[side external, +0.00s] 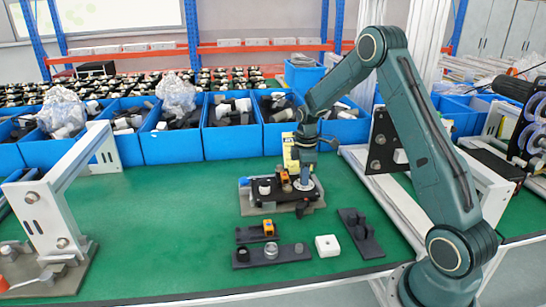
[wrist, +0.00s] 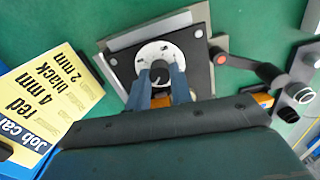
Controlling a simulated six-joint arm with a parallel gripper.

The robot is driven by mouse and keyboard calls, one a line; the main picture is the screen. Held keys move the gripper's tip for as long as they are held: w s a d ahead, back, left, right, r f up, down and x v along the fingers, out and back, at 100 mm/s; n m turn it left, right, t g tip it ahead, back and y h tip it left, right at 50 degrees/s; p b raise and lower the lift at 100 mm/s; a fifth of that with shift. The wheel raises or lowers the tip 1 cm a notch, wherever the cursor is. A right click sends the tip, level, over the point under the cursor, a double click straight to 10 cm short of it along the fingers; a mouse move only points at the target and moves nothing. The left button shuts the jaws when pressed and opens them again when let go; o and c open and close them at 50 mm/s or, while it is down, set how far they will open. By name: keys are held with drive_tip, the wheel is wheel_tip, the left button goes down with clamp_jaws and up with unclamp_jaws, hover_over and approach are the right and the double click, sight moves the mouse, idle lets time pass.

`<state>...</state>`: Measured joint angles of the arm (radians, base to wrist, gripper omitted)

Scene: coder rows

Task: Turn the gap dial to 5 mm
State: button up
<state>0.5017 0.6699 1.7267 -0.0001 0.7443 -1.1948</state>
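The gap dial is a white disc (wrist: 167,50) with dark marks and a black centre knob (wrist: 160,74), on a black plate (wrist: 122,66) in the wrist view. My gripper (wrist: 160,72) is over the dial, its two blue fingers on either side of the knob. I see no clear space between fingers and knob, but cannot tell whether they grip it. In the side view my gripper (side external: 304,183) points down at the right of the fixture (side external: 258,203); the dial is mostly hidden there. The dial's numbers are too small to read.
A red-ended lever (wrist: 220,59) is right of the dial. Dark blocks (side external: 270,256) and a white box (side external: 327,245) lie in front.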

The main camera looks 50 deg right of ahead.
drive_tip(key=shift+m, duration=0.4)
clamp_jaws()
drive_tip(key=m, duration=1.1)
drive_tip(key=shift+m, duration=0.3)
drive_tip(key=m, duration=1.1)
drive_tip(key=shift+m, duration=0.3)
drive_tip(key=o, duration=0.9)
unclamp_jaws()
